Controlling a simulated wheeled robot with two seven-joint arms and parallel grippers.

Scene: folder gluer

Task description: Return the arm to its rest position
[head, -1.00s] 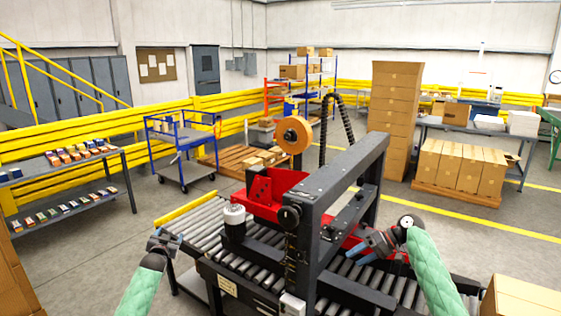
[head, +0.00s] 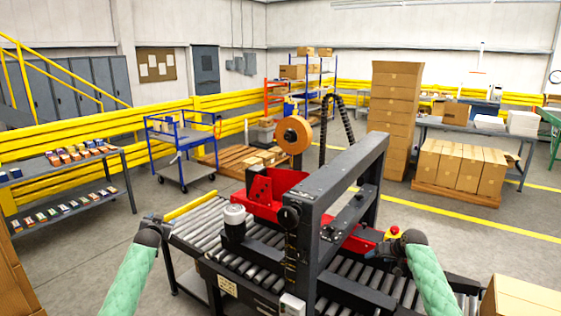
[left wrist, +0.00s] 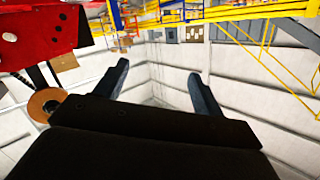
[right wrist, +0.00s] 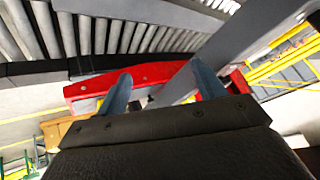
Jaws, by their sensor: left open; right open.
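My right gripper (head: 376,253) is over the right part of the roller conveyor, beside the machine's dark frame. In the right wrist view its two blue-grey fingers (right wrist: 160,90) stand apart with nothing between them. My left gripper (head: 157,222) is at the left end of the conveyor, mostly hidden behind its own wrist in the head view. In the left wrist view its fingers (left wrist: 160,88) are spread and empty, with the wall behind them. Both arms, in green sleeves, come up from the bottom edge.
The machine (head: 335,195) with its dark frame and red parts stands between my arms over the roller conveyor (head: 195,232). An orange tape roll (head: 293,135) sits on top. A cardboard box (head: 520,297) is at the bottom right. Open floor lies left of the conveyor.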

